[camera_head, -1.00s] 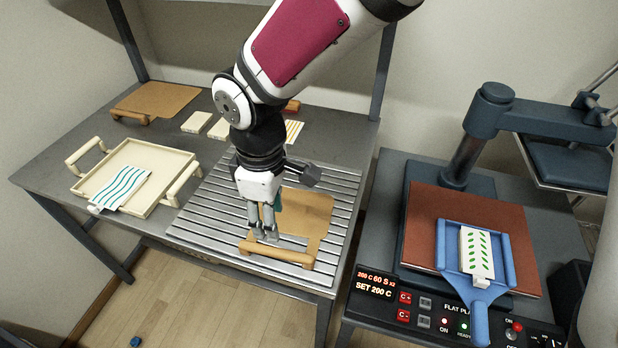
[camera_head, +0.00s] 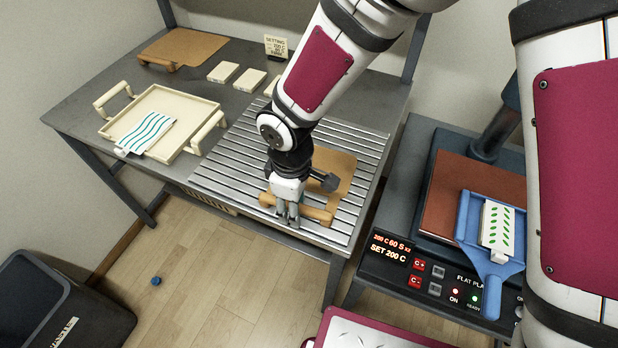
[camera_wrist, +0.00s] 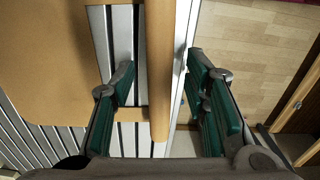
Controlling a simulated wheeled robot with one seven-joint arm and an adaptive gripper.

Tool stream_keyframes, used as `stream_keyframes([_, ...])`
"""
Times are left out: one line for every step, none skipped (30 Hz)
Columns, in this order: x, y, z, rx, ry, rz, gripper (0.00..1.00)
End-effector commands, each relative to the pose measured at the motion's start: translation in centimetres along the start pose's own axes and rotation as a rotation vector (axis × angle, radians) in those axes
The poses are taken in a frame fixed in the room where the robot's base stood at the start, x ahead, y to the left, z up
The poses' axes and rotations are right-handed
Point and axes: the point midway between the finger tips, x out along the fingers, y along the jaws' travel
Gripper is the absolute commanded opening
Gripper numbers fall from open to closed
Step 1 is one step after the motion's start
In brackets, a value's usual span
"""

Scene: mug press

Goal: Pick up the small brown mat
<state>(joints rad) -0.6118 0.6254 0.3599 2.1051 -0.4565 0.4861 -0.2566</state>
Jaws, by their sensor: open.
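The small brown mat (camera_head: 338,168) lies flat on the slatted metal rack, partly hidden by my arm. Its round handle bar (camera_head: 317,213) runs along the front edge of the rack. My gripper (camera_head: 288,220) is open and points down at the left part of this bar. In the wrist view the bar (camera_wrist: 160,75) passes between the two open fingers of my gripper (camera_wrist: 160,80), with a gap on each side. The mat's flat sheet (camera_wrist: 45,60) spreads to the left there. Whether the fingertips touch the rack cannot be told.
The slatted rack (camera_head: 228,178) fills the table's right end. A cream tray (camera_head: 192,110) with a striped piece stands left of it. Another brown mat (camera_head: 190,45) lies at the back left. The press (camera_head: 445,190) with a blue paddle (camera_head: 497,270) stands to the right.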

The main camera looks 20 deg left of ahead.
Motion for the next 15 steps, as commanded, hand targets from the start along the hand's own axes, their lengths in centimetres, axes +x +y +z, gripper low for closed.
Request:
stream_keyframes([0.13, 0.00, 0.02, 0.000, 0.000, 0.000, 0.42])
stream_keyframes([0.15, 0.01, 0.02, 0.000, 0.000, 0.000, 0.42])
stream_keyframes([0.14, 0.02, 0.02, 0.000, 0.000, 0.000, 0.42])
stream_keyframes([0.13, 0.02, 0.02, 0.001, 0.000, 0.001, 0.42])
stream_keyframes([0.12, 0.02, 0.02, 0.001, 0.000, 0.001, 0.42])
stream_keyframes([0.11, 0.02, 0.01, 0.000, 0.000, 0.001, 0.42])
stream_keyframes([0.11, 0.02, 0.01, 0.000, 0.000, 0.001, 0.39])
stream_keyframes([0.10, 0.02, 0.01, 0.000, 0.000, 0.001, 0.33])
stream_keyframes([0.10, 0.02, 0.01, 0.000, 0.000, 0.001, 0.24])
stream_keyframes([0.10, 0.02, 0.01, 0.000, 0.000, 0.001, 0.17])
stream_keyframes([0.10, 0.02, 0.01, 0.000, 0.000, 0.001, 0.10])
stream_keyframes([0.09, 0.02, 0.01, 0.000, 0.000, 0.001, 0.01])
stream_keyframes([0.09, 0.02, 0.01, 0.000, 0.000, 0.001, 0.00])
stream_keyframes([0.09, 0.02, 0.01, 0.000, 0.000, 0.001, 0.00])
stream_keyframes([0.09, 0.02, 0.01, 0.000, 0.000, 0.000, 0.00])
